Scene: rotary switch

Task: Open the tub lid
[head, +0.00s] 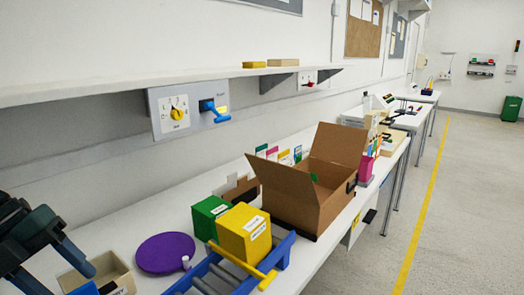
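A round purple disc (165,252), which looks like the tub lid, sits flat near the front left of the bench. A small white piece shows at its right edge. I cannot make out a tub wall under it. My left gripper (70,280) comes in from the left edge, dark, with its two fingers apart and nothing seen between them. It is left of the purple disc and apart from it, over the beige bin (120,270) side. My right gripper is not in view.
Right of the disc are a blue rack (283,250) with a yellow bar, a green box (205,217), a yellow box (243,230) and an open cardboard box (310,195).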

